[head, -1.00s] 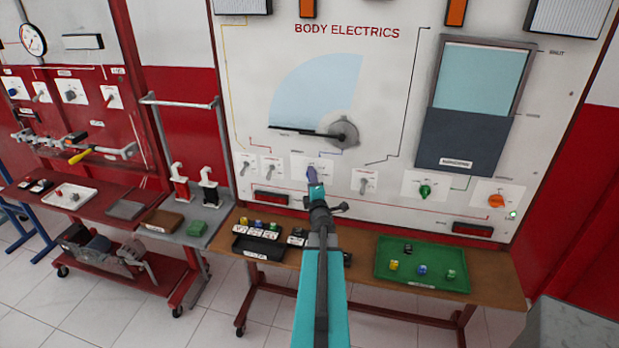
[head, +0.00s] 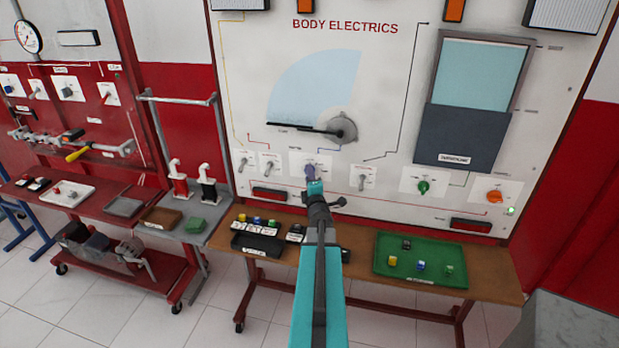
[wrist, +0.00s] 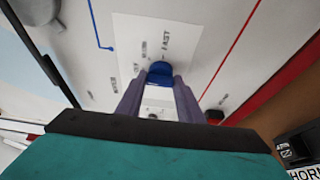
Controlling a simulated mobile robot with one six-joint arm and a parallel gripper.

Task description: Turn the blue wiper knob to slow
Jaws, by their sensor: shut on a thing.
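The blue wiper knob (wrist: 160,72) is on a white plate on the upright panel. In the wrist view my gripper (wrist: 158,88) has one finger on each side of it, shut on it. The word FAST reads just beyond the knob; the other labels around it are too small or blurred to read. I cannot tell which mark the knob points at. In the head view my gripper (head: 312,180) reaches the knob's white plate (head: 325,160), and mostly hides the knob. Above it, the dark wiper arm (head: 300,127) lies nearly level at the lower edge of the pale blue sector.
Toggle switches (head: 362,178) flank the knob's plate, with a green knob (head: 423,187) and an orange knob (head: 494,197) to the right. Below stands a brown bench (head: 360,283) with a green tray (head: 450,247) and a black tray (head: 257,243).

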